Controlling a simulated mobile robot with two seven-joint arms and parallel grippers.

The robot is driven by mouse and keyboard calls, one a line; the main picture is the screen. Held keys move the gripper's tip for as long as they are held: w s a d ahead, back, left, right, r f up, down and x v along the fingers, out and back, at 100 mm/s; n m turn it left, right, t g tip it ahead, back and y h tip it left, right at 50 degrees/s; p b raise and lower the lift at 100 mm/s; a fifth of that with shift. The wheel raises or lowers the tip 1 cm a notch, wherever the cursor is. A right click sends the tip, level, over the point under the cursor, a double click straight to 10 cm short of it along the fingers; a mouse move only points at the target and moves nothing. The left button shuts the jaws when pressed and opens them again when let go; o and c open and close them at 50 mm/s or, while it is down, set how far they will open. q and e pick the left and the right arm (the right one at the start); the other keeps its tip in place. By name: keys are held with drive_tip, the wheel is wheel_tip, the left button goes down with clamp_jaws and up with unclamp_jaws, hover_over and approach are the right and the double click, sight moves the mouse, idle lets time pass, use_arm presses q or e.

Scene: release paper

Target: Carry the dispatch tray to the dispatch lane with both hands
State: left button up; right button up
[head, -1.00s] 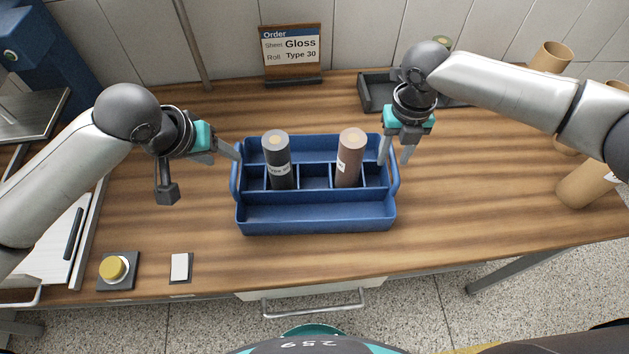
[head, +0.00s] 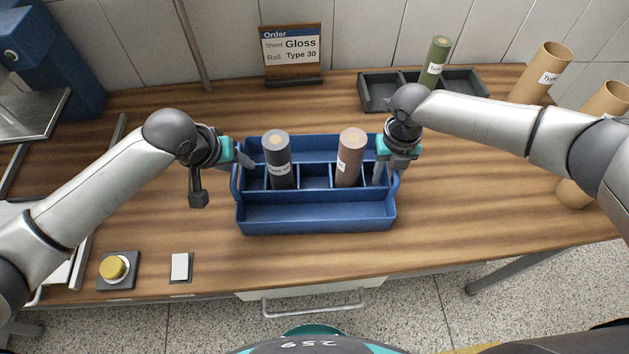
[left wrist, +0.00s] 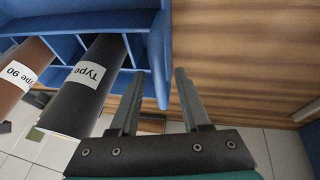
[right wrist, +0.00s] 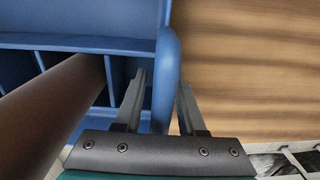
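The blue dispatch tray (head: 318,213) sits on the wooden table, with a raised handle at each end. A dark roll (head: 278,162) and a brown roll (head: 349,160) stand in its rear compartments; the brown one reads Type 90 in the left wrist view (left wrist: 20,75). My left gripper (head: 246,162) is open at the left handle, whose end (left wrist: 160,60) lies between the finger lines in the left wrist view. My right gripper (head: 386,172) is open, its fingers on either side of the right handle (right wrist: 169,70). I cannot make out a marked dispatch lane.
An order sign (head: 291,50) reads Gloss, Type 30. A dark divided bin (head: 378,94) with a green roll (head: 435,62) stands behind the right arm. Brown tubes (head: 541,72) stand at the right. A yellow button (head: 114,268) and a white-topped pad (head: 180,267) are front left.

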use_arm(q)
drive_tip(key=c, duration=0.6)
use_arm(e)
clamp_jaws()
use_arm(q)
clamp_jaws()
drive_tip(key=shift+w, duration=0.1)
use_arm(e)
drive_tip(key=shift+w+r, duration=0.1)
